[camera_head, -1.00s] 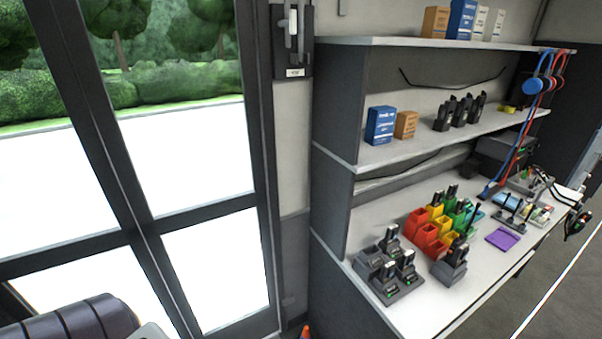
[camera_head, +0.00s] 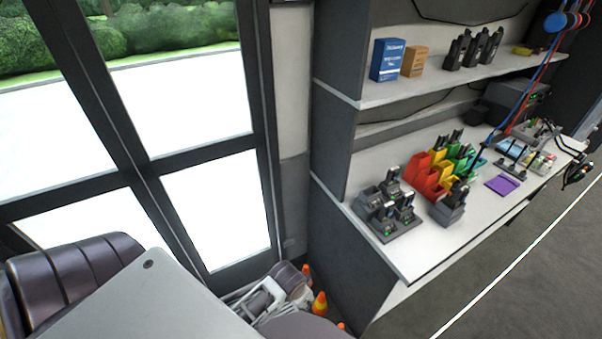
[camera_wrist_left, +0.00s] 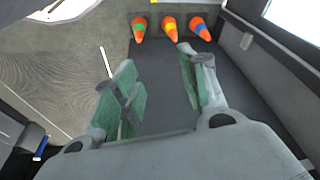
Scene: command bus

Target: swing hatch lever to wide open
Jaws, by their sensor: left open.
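The hatch lever is not visible now in either view. In the earlier head view it was a pale handle on a dark wall panel beside the glass door; now that spot is at or above the top edge. My left gripper (camera_head: 262,300) is low in the head view, in front of the door's bottom and well below where the panel was. In the left wrist view my left gripper (camera_wrist_left: 158,65) has its two green-padded fingers spread, with nothing between them. My right gripper is not in view.
Orange cones (camera_head: 319,304) stand on the floor by the left gripper; three cones (camera_wrist_left: 170,33) show in the wrist view. A workbench (camera_head: 420,255) with radios, coloured bins and a purple pad (camera_head: 502,184) stands at right. The glass door (camera_head: 215,210) fills the left.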

